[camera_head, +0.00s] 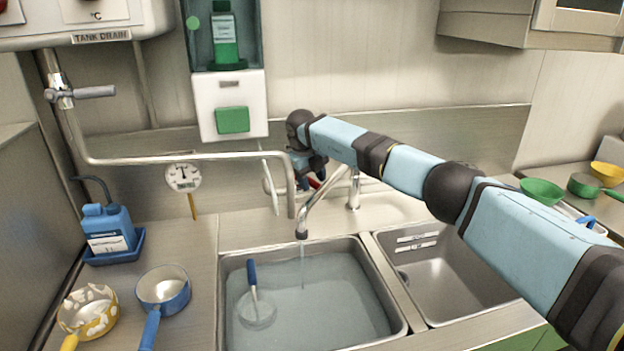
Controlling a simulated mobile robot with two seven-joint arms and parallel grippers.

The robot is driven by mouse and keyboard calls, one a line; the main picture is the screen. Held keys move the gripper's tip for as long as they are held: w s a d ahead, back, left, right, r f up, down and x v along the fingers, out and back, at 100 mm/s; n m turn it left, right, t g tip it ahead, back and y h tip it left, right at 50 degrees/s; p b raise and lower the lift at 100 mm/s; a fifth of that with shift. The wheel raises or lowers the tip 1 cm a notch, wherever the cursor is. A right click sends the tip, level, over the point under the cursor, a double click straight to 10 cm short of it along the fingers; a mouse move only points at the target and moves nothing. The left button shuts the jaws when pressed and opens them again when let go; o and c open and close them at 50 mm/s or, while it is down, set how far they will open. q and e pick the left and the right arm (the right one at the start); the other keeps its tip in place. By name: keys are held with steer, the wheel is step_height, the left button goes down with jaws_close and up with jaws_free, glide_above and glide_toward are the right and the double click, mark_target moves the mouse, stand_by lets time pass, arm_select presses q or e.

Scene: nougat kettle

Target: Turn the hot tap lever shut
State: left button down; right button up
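The chrome tap (325,198) stands behind the sinks, its spout over the left basin. A thin stream of water (302,262) falls from the spout into that basin. A small red part (316,183), possibly the hot lever's marking, shows just above the tap. The lever itself is mostly hidden behind my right wrist. My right gripper (310,172) is at the top of the tap, close to the red part; its fingers are too hidden to tell whether they touch it or are open. My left gripper is out of view.
The left basin (232,300) holds water and a blue-handled strainer (254,285); the right basin (450,285) looks empty. A bent steel pipe (200,158) runs close left of the gripper. Two pans (163,288) (88,308) and a blue jug (108,228) stand left.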

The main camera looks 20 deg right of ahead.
step_height(320, 180, up, 14)
steer(key=a, duration=0.2)
steer(key=shift+s+a+f+b, duration=0.25)
steer(key=shift+s+a+b, duration=0.05)
steer(key=shift+s+b, duration=0.15)
